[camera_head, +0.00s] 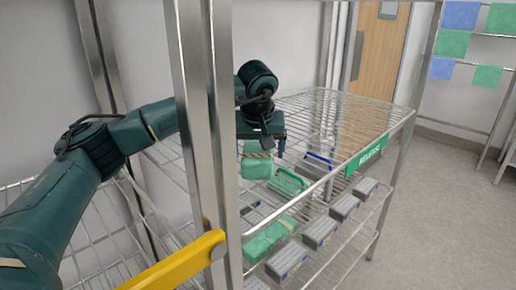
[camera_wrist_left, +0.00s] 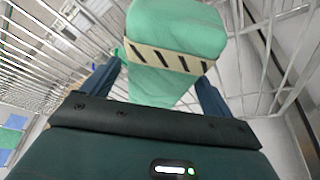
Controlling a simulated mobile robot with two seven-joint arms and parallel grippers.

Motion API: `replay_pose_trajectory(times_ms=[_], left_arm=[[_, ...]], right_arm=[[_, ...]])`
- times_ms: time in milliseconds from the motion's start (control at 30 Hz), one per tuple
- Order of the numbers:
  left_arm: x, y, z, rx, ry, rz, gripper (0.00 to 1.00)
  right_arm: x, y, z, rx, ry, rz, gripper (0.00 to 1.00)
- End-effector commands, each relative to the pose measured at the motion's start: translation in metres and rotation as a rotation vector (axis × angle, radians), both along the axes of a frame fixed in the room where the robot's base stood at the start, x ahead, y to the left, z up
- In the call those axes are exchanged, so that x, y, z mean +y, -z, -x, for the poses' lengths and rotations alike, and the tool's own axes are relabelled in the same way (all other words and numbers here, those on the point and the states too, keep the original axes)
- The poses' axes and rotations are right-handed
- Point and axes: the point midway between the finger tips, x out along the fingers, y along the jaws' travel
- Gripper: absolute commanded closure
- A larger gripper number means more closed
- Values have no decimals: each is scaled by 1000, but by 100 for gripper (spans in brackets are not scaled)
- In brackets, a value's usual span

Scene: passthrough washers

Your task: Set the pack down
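My left gripper (camera_head: 262,140) reaches past the metal post over the wire rack, pointing down. It is shut on a green wrapped pack (camera_head: 257,162) with a pale band. In the left wrist view the pack (camera_wrist_left: 175,35) sits between the two dark fingers, its band (camera_wrist_left: 168,61) marked with dark diagonal stripes. The wire shelf (camera_head: 345,110) with the green RELEASE label (camera_head: 371,153) lies around and beyond the pack. I cannot tell whether the pack touches the wires. My right gripper is not in view.
Another green pack (camera_head: 270,238) and several grey boxes (camera_head: 320,231) sit lower. A metal post (camera_head: 208,130) and yellow bar (camera_head: 178,262) stand in front. The upper shelf's right part looks clear.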

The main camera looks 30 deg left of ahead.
Motion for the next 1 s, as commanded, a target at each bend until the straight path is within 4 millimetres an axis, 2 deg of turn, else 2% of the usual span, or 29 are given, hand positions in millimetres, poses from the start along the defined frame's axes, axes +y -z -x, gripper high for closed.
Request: replay_pose_trajectory(times_ms=[200,333,467,800,1000], left_arm=[[0,-1,0,-1,0,0,13],[-1,-9,1,-4,1,0,13],[-5,-29,8,-5,2,1,13],[-17,-94,33,-4,2,0,13],[-20,-111,40,0,1,0,13]], right_arm=[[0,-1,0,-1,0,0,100],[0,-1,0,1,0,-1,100],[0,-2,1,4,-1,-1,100],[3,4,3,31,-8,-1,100],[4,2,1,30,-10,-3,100]])
